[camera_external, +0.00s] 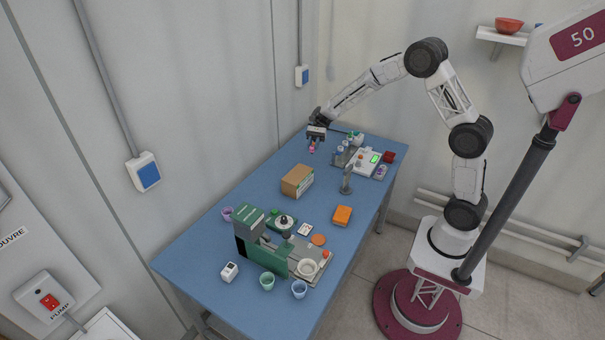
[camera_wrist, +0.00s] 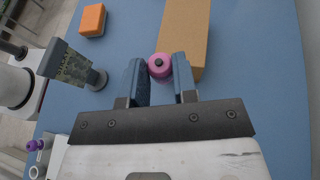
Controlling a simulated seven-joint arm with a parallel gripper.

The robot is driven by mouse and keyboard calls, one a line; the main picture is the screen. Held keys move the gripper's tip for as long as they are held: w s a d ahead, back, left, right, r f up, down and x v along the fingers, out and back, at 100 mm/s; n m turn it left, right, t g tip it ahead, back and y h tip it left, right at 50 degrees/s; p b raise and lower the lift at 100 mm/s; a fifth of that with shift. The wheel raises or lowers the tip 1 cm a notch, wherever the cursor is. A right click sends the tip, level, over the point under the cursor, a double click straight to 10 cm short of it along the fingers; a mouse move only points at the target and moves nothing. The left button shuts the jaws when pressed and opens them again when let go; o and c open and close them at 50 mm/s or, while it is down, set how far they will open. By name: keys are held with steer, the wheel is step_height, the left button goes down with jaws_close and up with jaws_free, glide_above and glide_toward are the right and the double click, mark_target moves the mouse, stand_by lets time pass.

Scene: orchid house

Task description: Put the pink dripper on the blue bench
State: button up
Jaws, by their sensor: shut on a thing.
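The pink dripper (camera_wrist: 160,66) is between the two fingers of my gripper (camera_wrist: 160,72), which is shut on it, in the wrist view. In the external view the small pink dripper (camera_external: 312,149) hangs below my gripper (camera_external: 315,142), over the far left part of the blue bench (camera_external: 202,251). It appears to be held above the bench top; the exact height is hard to tell. The bench top also fills most of the wrist view (camera_wrist: 245,75).
A cardboard box (camera_external: 297,181) stands on the bench near my gripper. A green machine (camera_external: 262,250) and several cups occupy the near end. The left edge is mostly clear.

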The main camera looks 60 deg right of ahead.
steer(key=w+r+m+t, duration=0.5)
steer(key=w+m+t, duration=0.15)
steer(key=w, duration=0.55)
step_height(320, 180, down, 9)
steer(key=shift+a+t, duration=0.15)
steer(key=shift+t, duration=0.2)
steer(key=shift+w, duration=0.1)
steer(key=shift+f, duration=3.05)
steer(key=shift+f, duration=0.1)
steer(key=shift+f, duration=1.8)
steer(key=shift+f, duration=0.1)
